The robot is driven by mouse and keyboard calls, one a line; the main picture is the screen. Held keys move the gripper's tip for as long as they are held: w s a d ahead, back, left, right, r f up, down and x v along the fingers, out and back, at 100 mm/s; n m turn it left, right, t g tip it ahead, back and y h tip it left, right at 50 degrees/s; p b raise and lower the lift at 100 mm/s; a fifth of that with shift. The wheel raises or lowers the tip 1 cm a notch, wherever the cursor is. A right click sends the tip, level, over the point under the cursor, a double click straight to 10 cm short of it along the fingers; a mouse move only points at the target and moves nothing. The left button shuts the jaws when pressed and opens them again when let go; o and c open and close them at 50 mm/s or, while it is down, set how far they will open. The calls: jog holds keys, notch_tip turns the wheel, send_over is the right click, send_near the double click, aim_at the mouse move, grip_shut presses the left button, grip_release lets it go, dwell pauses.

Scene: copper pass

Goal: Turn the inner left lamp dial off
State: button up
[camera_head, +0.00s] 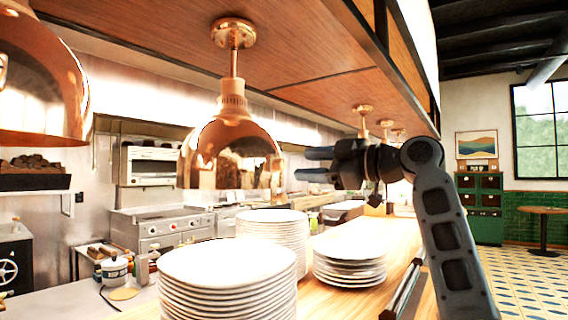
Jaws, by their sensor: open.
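A copper heat lamp (228,150) hangs from the wooden canopy on a short rod, left of my gripper. A small copper piece (279,182) shows at its lower right rim; it may be a dial, but I cannot make out a marking or its setting. A second, nearer copper lamp (40,85) is cut off at the upper left. My gripper (305,165) points left, with its two dark fingers apart and nothing between them. In the picture it is just right of the middle lamp's rim and appears apart from it.
Stacks of white plates (228,272) stand on the wooden counter (405,240) below the lamp and my arm. More copper lamps (385,128) hang farther back. The wooden canopy (300,40) runs overhead. A cooking range (165,228) stands behind at left.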

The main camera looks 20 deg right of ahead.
aim_at(284, 165)
jog(key=p+x, duration=0.1)
jog(key=x, duration=0.4)
jog(key=shift+w+a, duration=0.2)
jog(key=shift+c, duration=0.2)
grip_shut()
